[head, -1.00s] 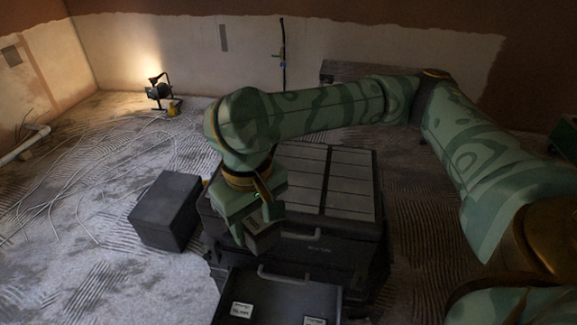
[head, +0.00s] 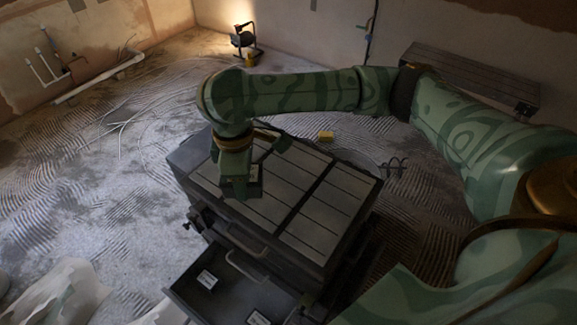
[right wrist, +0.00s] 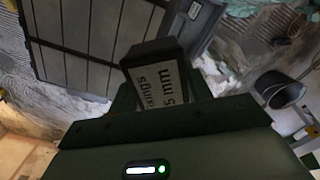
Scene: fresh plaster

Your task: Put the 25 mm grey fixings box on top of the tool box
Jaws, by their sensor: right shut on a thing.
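The dark tool box (head: 318,242) stands in the middle of the head view, with a lid of grey panels and an open drawer at its front. My right gripper (head: 240,188) is over the left part of the lid, shut on the grey fixings box (head: 256,184). In the right wrist view the box (right wrist: 158,82) shows a white label with "5 mm" and part of "fixings"; the tool box lid (right wrist: 85,50) shows beyond it. I cannot tell whether the box touches the lid. My left gripper is not in view.
The open drawer (head: 225,297) juts out at the front and holds white-labelled things. A dark box (head: 188,157) stands close to the tool box's left side. A work lamp (head: 243,40) and pipe (head: 100,78) lie farther back. A bucket (right wrist: 278,90) shows in the wrist view.

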